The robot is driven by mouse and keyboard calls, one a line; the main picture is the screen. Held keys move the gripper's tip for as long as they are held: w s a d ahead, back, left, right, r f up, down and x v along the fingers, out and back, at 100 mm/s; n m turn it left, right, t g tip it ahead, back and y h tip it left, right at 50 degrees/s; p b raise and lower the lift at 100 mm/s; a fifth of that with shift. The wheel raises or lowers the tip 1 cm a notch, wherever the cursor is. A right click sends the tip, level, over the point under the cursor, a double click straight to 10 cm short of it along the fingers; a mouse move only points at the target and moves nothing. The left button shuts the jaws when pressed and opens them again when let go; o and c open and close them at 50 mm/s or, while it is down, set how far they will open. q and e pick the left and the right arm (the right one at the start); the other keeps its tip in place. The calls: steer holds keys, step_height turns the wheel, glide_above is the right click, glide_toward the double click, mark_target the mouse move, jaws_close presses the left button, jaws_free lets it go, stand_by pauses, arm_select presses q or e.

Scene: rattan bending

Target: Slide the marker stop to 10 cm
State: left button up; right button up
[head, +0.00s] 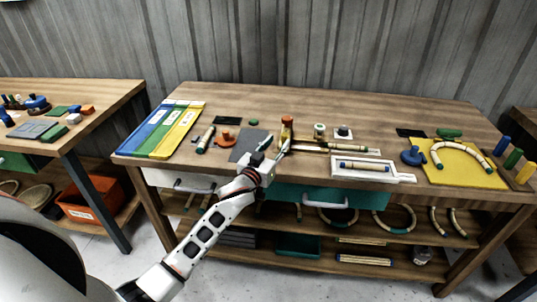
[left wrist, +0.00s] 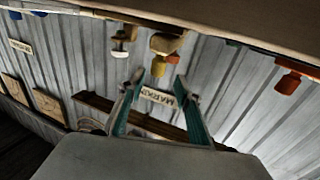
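My left gripper (head: 272,158) is above the front edge of the workbench (head: 228,102), near the left end of a pale wooden rail (head: 335,148). An upright brown and orange piece (head: 287,127) stands just behind the gripper; I cannot tell whether it is the marker stop. No scale marks are readable, so the stop's position cannot be told. In the left wrist view, the bench appears upside down at the top. The left gripper's teal fingers (left wrist: 157,92) are apart, with no held thing visible between them. A wooden piece with a yellow part (left wrist: 163,48) shows beyond the fingertips. My right gripper is not in view.
A white tray (head: 403,177) holds a rattan piece. A yellow board (head: 470,177) with a curved rattan piece lies at right. Blue, green and yellow strips (head: 165,130) lie at left. A dark grey plate (head: 248,142) lies near the gripper.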

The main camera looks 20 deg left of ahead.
arm_select(q)
steer(key=s, duration=0.6)
steer(key=shift+s+a, duration=0.15)
steer(key=shift+s, duration=0.15)
steer(key=s+d+f+m+g+h, duration=0.1)
steer(key=s+d+f+m+g, duration=0.1)
steer(key=s+f, duration=1)
steer(key=s+d+f+m+g+h, duration=0.1)
steer(key=s+d+f+g, duration=0.4)
steer(key=s+f, duration=0.8)
steer(key=s+d+m, duration=0.1)
steer(key=s, duration=0.5)
steer(key=shift+d, duration=0.4)
steer(key=shift+f, duration=0.1)
